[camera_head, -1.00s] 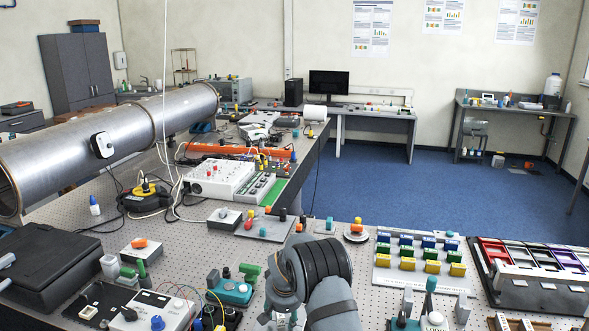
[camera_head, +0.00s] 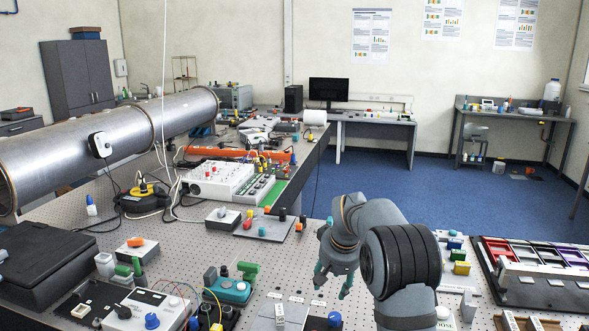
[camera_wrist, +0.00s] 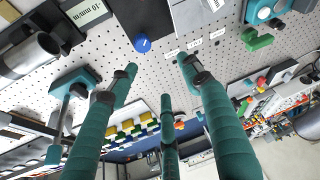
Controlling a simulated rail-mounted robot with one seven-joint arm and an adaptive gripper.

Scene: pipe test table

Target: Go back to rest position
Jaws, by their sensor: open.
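My gripper (camera_head: 333,280) hangs above the perforated table (camera_head: 75,212) in the head view, near the middle right, with its teal fingers spread and nothing between them. In the wrist view my gripper (camera_wrist: 158,85) shows its teal fingers spread apart over the table, empty. The fingers look clear of the table top and of the items on it. My arm hides part of the board with the coloured blocks in the head view.
Yellow, green and blue blocks (camera_head: 459,255) stand to the right of my arm. A rack with coloured bins (camera_head: 540,272) lies at the far right. A large metal pipe (camera_head: 75,150) spans the left. A blue knob (camera_wrist: 142,43) stands near the fingers.

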